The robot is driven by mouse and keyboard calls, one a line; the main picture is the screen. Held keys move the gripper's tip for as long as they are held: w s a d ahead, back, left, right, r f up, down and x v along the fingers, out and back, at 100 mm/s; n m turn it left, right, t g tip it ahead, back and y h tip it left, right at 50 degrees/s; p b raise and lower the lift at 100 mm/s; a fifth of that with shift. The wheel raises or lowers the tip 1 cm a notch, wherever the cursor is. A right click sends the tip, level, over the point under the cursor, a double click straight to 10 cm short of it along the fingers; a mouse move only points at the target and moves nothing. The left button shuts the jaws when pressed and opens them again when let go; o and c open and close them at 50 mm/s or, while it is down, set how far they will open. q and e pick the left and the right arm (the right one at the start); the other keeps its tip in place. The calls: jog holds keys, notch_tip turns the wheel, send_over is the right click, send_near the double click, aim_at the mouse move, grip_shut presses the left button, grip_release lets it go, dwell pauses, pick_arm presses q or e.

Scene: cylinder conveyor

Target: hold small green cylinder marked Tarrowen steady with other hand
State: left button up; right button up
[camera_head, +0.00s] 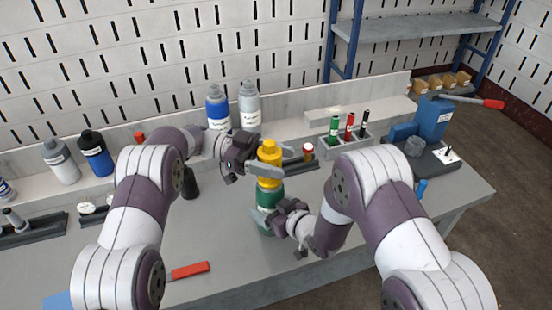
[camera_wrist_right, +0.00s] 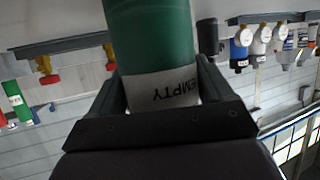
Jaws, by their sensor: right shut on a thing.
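A green cylinder (camera_head: 268,193) with a yellow top (camera_head: 269,152) stands upright near the middle of the bench. My right gripper (camera_head: 270,214) is shut on its lower body. In the right wrist view the green cylinder (camera_wrist_right: 152,40) sits between the fingers, with a white label reading "EMPTY". I cannot read the name Tarrowen on it. My left gripper (camera_head: 280,164) is at the yellow top, one finger in front of it and the other reaching behind. Whether the left fingers press on it, I cannot tell.
A grey rack (camera_head: 345,145) with small green, red and black cylinders stands to the right, near a blue device (camera_head: 431,119). Blue and grey bottles (camera_head: 217,107) stand behind. A red-handled tool (camera_head: 190,270) lies at front left. The front right bench (camera_head: 390,215) has free room.

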pick_arm(q)
jog(key=shift+o, duration=1.4)
jog(key=n+t+h, duration=0.1)
jog(key=n+t, duration=0.2)
jog(key=t, duration=0.2)
jog(key=shift+w+r, duration=0.1)
jog(key=shift+w, duration=0.05)
jog(key=n+t, duration=0.3)
jog(key=t, duration=0.1)
jog(key=shift+w, duration=0.15)
pick_arm(e)
jog(key=shift+s, duration=0.1)
pick_arm(q)
jog(key=shift+w+t, duration=0.1)
jog(key=shift+t, duration=0.2)
